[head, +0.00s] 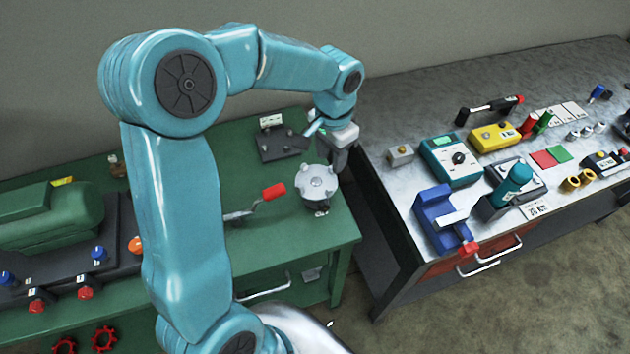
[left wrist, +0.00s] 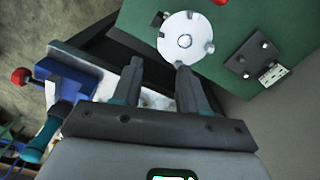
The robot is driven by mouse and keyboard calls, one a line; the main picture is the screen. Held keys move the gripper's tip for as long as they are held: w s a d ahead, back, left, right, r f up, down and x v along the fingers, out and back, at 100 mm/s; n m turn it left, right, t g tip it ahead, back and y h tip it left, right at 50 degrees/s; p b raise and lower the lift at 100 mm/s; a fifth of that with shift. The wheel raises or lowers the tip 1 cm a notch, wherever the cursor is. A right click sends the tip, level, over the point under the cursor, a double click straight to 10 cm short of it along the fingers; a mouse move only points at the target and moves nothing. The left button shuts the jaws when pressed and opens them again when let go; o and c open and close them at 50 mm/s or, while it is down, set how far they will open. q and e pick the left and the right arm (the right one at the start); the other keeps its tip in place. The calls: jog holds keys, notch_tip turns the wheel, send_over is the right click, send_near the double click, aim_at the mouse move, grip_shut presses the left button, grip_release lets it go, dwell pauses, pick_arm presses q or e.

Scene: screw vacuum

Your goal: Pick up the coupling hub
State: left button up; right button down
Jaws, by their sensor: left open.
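The coupling hub (head: 317,183) is a silver-grey disc with small lugs around its rim and a centre bolt. It sits near the right edge of the green bench, on what looks like a dark fitting. In the left wrist view the hub (left wrist: 186,38) shows as a pale disc just beyond my fingertips. My left gripper (head: 335,160) is beside and slightly above the hub, at its far right side in the head view. In the left wrist view the left gripper (left wrist: 158,68) has its two fingers apart with nothing between them. My right gripper is not in view.
A red-handled lever (head: 273,191) lies left of the hub. A dark plate with a label (head: 281,143) is behind it. A gap separates the green bench (head: 300,240) from the grey bench (head: 385,125), which holds a blue vise (head: 437,217) and several tools.

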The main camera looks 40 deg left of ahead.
pick_arm(q)
send_over(328, 190)
jog(key=f, duration=0.5)
jog(key=shift+s+d+f, duration=0.15)
jog(key=shift+d+f, duration=0.1)
jog(key=shift+f, duration=0.1)
jog(key=f+p, duration=0.1)
jog(key=f, duration=0.2)
jog(key=f+p, duration=0.1)
jog(key=f, duration=0.2)
jog(key=shift+a, duration=0.2)
jog(key=shift+f, duration=0.25)
grip_shut()
dwell(0.3)
